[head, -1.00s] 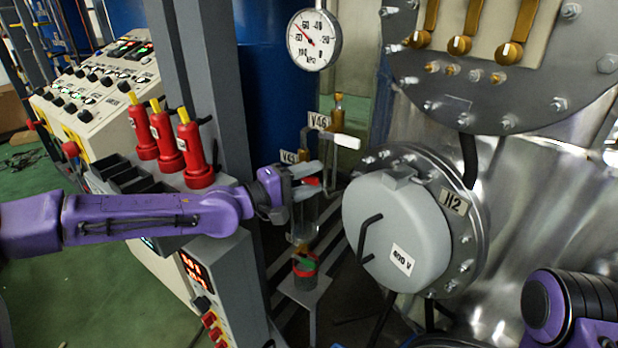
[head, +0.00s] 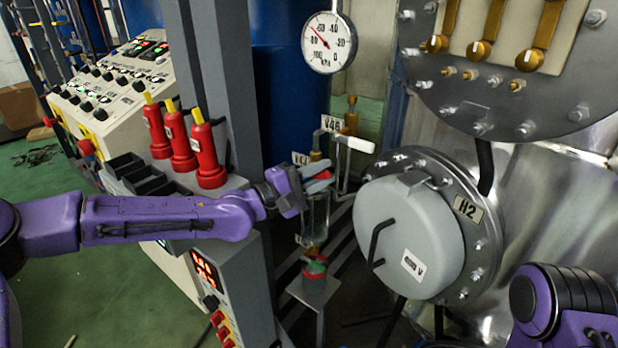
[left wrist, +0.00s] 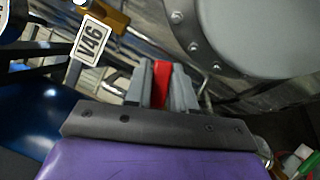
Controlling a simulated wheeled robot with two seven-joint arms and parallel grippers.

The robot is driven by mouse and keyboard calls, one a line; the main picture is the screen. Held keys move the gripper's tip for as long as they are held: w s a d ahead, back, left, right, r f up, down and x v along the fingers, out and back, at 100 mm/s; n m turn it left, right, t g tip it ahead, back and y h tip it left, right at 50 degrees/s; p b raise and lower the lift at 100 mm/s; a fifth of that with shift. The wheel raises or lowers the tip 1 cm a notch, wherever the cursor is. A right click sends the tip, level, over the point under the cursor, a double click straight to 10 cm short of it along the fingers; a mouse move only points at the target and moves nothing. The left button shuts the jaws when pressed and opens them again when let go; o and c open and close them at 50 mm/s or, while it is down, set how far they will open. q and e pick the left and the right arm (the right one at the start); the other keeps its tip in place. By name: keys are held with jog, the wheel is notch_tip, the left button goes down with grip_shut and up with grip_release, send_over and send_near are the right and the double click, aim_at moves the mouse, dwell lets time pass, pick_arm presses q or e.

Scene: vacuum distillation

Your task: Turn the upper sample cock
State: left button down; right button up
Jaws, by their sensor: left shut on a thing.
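The upper sample cock has a red handle (left wrist: 161,85), which sits between my left gripper's fingers in the left wrist view. In the head view a little of the red handle (head: 323,175) shows at the fingers, and the rest of the cock is mostly hidden. My left gripper (head: 320,181) is shut on this handle, just above the clear glass vessel (head: 317,212). It also shows in the left wrist view (left wrist: 161,88). My right gripper is not in view; only part of my right arm shows at the lower right.
The V46 tag (head: 331,124) and a white lever handle (head: 355,143) are close above and right of the gripper. The grey H2 cover (head: 410,235) bulges out to the right.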

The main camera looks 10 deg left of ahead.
pick_arm(q)
jog(key=n, duration=0.2)
jog(key=r+n+t, duration=0.1)
jog(key=shift+w+a, duration=0.1)
jog(key=shift+a, duration=0.15)
jog(key=n, duration=0.1)
jog(key=n+t+b, duration=0.1)
jog(key=r+n+t, duration=0.1)
jog(key=shift+w+a+n+b, duration=0.2)
jog(key=shift+a+n+b, duration=0.1)
jog(key=shift+a+b, duration=0.1)
jog(key=n, duration=0.1)
jog(key=n+t+b, duration=0.1)
jog(key=n, duration=0.1)
jog(key=a+n+y+b, duration=0.1)
jog(key=shift+w+a+r+n+t, duration=0.1)
jog(key=shift+w+r+n+t, duration=0.2)
jog(key=shift+r+n, duration=0.1)
jog(key=shift+w+a+r+n+t+y+b, duration=0.1)
jog(key=shift+a+n+t+y+b, duration=0.25)
jog(key=shift+n, duration=0.5)
jog(key=shift+w+a+r+n+t+y+b, duration=0.2)
jog(key=shift+n+y+b, duration=0.25)
jog(key=shift+n, duration=0.35)
jog(key=shift+w+a+r+n+t+y+b, duration=0.15)
jog(key=shift+n+t+y+b, duration=0.3)
jog(key=shift+n, duration=0.7)
